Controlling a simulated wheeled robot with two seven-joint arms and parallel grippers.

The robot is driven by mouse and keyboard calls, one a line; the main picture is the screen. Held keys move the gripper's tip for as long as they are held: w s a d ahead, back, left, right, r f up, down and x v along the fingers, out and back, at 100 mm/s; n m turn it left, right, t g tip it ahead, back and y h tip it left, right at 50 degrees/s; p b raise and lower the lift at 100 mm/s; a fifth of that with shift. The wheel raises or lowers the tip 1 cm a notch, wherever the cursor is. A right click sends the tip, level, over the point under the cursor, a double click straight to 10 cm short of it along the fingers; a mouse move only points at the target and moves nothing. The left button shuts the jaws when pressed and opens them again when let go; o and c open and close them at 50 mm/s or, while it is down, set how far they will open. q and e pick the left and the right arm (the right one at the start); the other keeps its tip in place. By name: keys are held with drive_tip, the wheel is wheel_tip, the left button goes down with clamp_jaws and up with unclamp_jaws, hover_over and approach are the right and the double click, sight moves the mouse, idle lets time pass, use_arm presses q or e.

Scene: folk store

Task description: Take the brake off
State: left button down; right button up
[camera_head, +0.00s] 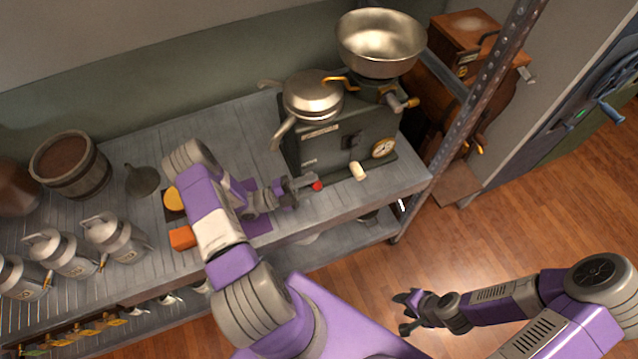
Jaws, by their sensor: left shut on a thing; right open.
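A dark green machine (330,157) stands on the grey shelf table (390,190), with a steel bowl (380,45) and a lidded spouted pot (312,95) on top. A small red knob (317,186) shows low at the machine's front; I take it for the end of the brake. My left gripper (304,184) is shut on the brake, right beside the red knob; its fingers hide most of the lever. My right gripper (404,313) is open and empty over the wooden floor, away from the table.
The machine also has a gauge (383,148), a cream-coloured handle (358,171) and a brass-ended crank (411,102). A wooden bucket (72,165), several metal cans (117,238) and an orange block (182,238) stand left. A metal post (462,130) rises at the table's right corner.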

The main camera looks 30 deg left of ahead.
use_arm(q)
drive_tip(key=shift+a+r, duration=0.1)
drive_tip(key=c, duration=1.1)
unclamp_jaws()
